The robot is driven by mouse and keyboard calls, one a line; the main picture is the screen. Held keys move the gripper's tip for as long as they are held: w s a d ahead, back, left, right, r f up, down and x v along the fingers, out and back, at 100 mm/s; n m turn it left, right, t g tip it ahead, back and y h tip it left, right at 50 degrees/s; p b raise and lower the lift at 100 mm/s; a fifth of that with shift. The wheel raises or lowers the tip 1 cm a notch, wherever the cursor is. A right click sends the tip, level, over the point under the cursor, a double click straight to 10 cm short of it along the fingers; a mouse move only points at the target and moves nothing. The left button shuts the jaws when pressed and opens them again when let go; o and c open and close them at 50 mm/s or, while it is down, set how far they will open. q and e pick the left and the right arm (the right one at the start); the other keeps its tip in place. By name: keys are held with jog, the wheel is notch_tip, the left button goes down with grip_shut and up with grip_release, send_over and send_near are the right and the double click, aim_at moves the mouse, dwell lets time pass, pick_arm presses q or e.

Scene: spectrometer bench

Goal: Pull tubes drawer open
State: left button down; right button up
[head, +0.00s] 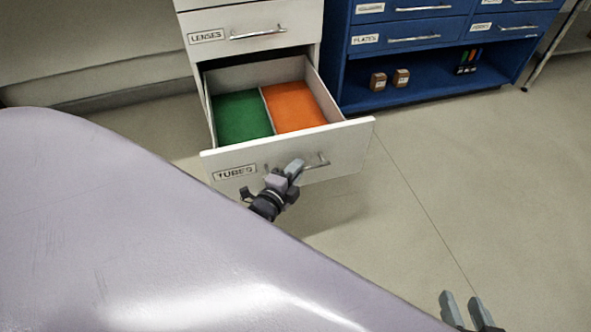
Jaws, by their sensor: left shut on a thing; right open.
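The tubes drawer (342,146) is a white drawer labelled "TUBES" at the bottom of a white cabinet. It stands pulled well out, and its inside shows a green section and an orange section, with no tubes visible in them. Its metal bar handle (319,163) is on the front face. My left gripper (293,170) is at the handle and shut on it, hiding the handle's middle. My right gripper (467,309) is open and empty at the lower right, over the floor, away from the drawer.
The lenses drawer (262,18) above is shut. A blue cabinet (345,68) with labelled drawers stands to the right, with two small brown boxes (389,79) on its lower shelf. A large lilac surface fills the lower left. The floor (480,170) at right is clear.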

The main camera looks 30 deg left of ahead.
pick_arm(q)
jog(key=c, duration=1.2)
grip_release()
jog(key=shift+s+r, duration=0.1)
jog(key=shift+s, duration=0.2)
jog(key=s+p, duration=0.2)
jog(key=s, duration=0.4)
jog(key=shift+s+d+r+p, duration=0.25)
jog(key=shift+r+p, duration=0.05)
jog(key=shift+r, duration=0.1)
pick_arm(e)
jog(key=shift+s+d+h, duration=0.2)
jog(key=shift+d+h, duration=0.05)
jog(key=shift+d, duration=0.2)
jog(key=shift+s+d+h, duration=0.2)
jog(key=shift+d+h, duration=0.05)
jog(key=shift+d, duration=0.2)
